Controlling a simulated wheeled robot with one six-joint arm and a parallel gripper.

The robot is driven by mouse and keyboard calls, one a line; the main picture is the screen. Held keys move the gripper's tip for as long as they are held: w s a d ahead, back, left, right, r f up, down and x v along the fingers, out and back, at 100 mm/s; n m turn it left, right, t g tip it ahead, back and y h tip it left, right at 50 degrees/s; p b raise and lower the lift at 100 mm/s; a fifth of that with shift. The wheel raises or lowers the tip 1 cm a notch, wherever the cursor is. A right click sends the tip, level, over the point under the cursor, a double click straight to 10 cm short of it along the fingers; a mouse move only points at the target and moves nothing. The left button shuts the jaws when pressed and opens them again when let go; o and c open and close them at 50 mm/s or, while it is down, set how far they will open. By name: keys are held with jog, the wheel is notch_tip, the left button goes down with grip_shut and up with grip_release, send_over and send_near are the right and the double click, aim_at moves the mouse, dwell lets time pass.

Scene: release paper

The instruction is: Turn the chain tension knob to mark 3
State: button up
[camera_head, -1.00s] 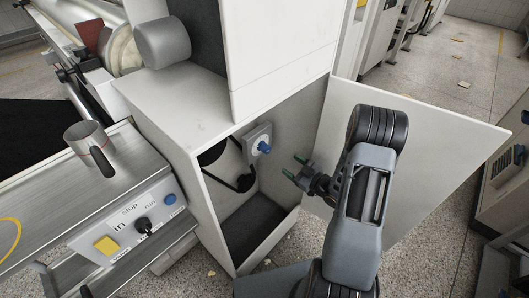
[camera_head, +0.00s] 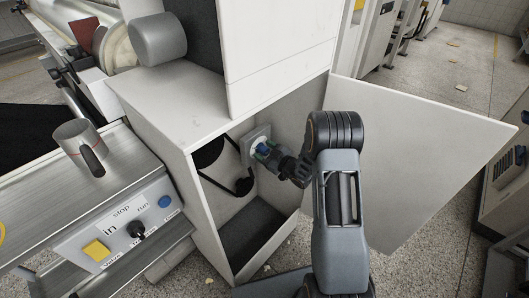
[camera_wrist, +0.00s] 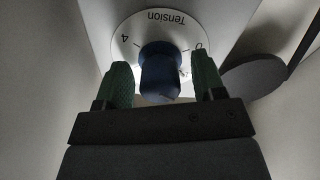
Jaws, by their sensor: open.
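The chain tension knob is blue and sits on a round white dial on the cabinet's inner wall. In the wrist view the knob (camera_wrist: 160,72) stands between my two green fingertips, with a visible gap on its right side. My gripper (camera_wrist: 163,85) is open around the knob. The dial (camera_wrist: 185,20) reads "Tension" upside down, with a 4 at left and a partly covered mark at right; the other marks are hidden. In the head view my gripper (camera_head: 268,153) reaches into the cabinet at the dial plate (camera_head: 257,137), covering most of the knob.
The cabinet (camera_head: 180,105) is open, its door (camera_head: 420,160) swung out to the right beside my arm. A black chain or belt (camera_head: 243,186) runs inside, left of the dial.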

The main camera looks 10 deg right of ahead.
jog(key=shift+w+a, duration=0.1)
jog(key=c, duration=0.9)
